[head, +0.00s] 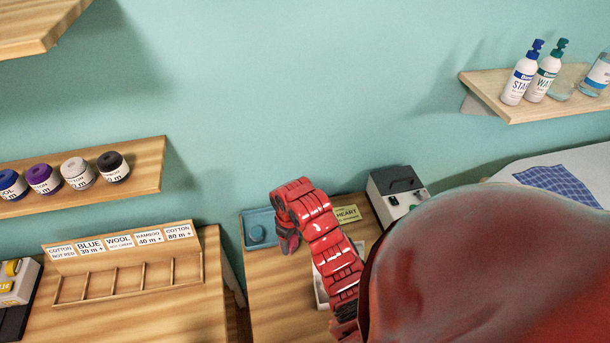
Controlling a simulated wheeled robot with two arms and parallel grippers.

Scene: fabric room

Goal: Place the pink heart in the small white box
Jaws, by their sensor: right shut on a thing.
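My right gripper (287,243) hangs at the end of my red arm, over the left part of the small wooden table, beside a blue tray. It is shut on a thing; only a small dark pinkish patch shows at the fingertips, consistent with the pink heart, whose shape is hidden. A white box (320,287) lies on the table to the right of and nearer than the gripper, mostly hidden behind my forearm. Its inside is hardly seen. My left gripper is not in view.
The blue tray (248,217) holds a round blue piece (257,234). A card reading HEART (347,213) and a black-and-white device (397,193) stand at the table's back. A labelled wooden rack (125,252) stands on the left table. Shelves with spools and bottles hang above.

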